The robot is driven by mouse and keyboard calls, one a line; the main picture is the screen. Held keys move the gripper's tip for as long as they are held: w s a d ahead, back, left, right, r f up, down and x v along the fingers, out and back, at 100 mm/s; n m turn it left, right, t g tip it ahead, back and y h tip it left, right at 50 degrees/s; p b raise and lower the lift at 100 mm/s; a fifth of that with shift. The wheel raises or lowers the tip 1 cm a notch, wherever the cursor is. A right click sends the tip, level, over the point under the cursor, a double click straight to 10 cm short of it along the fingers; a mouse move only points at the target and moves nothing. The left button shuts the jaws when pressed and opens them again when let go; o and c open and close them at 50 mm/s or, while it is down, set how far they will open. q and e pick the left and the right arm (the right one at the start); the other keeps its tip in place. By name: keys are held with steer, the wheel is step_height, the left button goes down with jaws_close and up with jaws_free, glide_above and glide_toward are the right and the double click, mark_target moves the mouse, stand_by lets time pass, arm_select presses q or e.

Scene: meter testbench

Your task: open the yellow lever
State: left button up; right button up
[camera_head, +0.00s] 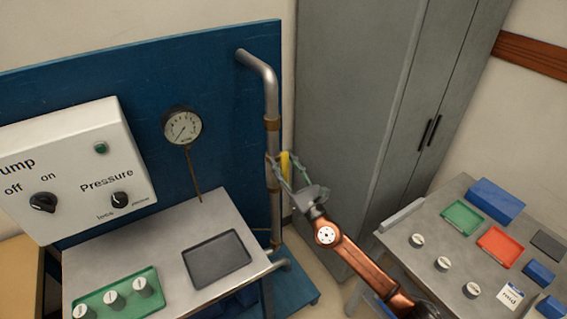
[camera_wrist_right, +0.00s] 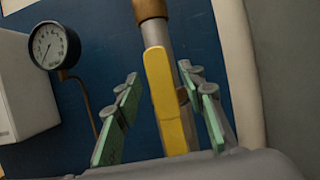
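The yellow lever (camera_head: 285,166) stands upright along the vertical metal pipe (camera_head: 272,95) at the right edge of the blue panel. In the right wrist view the lever (camera_wrist_right: 165,95) lies between the two green-padded fingers of my right gripper (camera_wrist_right: 165,105). Gaps show between the lever and both fingers, so the gripper is open around it, though its depth relative to the lever is hard to judge. In the head view my right gripper (camera_head: 283,172) is at the pipe, its fingers spread on either side of the lever. My left gripper is not in view.
A pressure gauge (camera_head: 181,126) and a white control box (camera_head: 76,168) are left of the pipe. A bench (camera_head: 150,250) with a dark tray (camera_head: 217,259) stands below. A grey cabinet (camera_head: 350,100) is behind my right arm. A side table (camera_head: 420,235) with trays is at right.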

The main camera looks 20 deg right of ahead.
steer(key=shift+s, duration=0.15)
steer(key=v, duration=1.2)
steer(key=shift+f, duration=0.1)
